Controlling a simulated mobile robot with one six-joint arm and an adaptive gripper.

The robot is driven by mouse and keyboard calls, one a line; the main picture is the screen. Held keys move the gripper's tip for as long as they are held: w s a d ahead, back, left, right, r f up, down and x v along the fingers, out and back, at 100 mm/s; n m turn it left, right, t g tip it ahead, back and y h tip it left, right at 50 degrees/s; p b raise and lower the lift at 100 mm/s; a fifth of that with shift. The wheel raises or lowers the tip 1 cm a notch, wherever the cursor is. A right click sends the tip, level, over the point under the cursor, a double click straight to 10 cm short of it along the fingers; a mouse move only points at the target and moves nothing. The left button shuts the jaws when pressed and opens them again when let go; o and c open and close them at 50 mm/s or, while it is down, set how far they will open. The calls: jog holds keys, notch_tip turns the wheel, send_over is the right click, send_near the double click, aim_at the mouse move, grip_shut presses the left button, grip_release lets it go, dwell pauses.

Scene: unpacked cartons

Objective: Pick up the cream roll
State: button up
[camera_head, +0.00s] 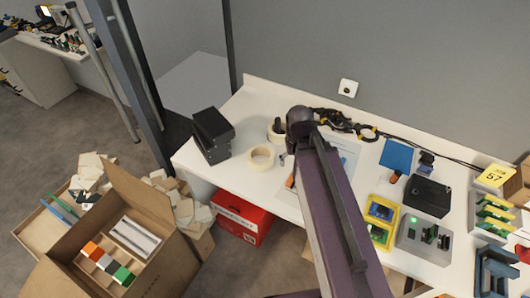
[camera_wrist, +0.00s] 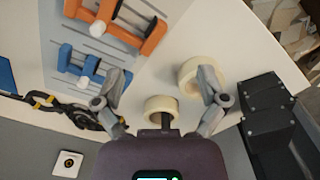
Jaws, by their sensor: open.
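My gripper (camera_wrist: 160,92) is open and empty, above the table. In the head view it is mostly hidden by my arm. I cannot tell its exact height.
Black boxes (camera_head: 212,135) stand left of the rolls. Orange and blue tools (camera_wrist: 110,30) lie on a grey sheet beside them. A black cable with yellow parts (camera_head: 340,122) runs along the wall. A red box (camera_head: 240,218) and an open carton (camera_head: 140,190) are below the table.

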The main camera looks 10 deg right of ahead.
dwell(0.4)
jog(key=c, duration=0.5)
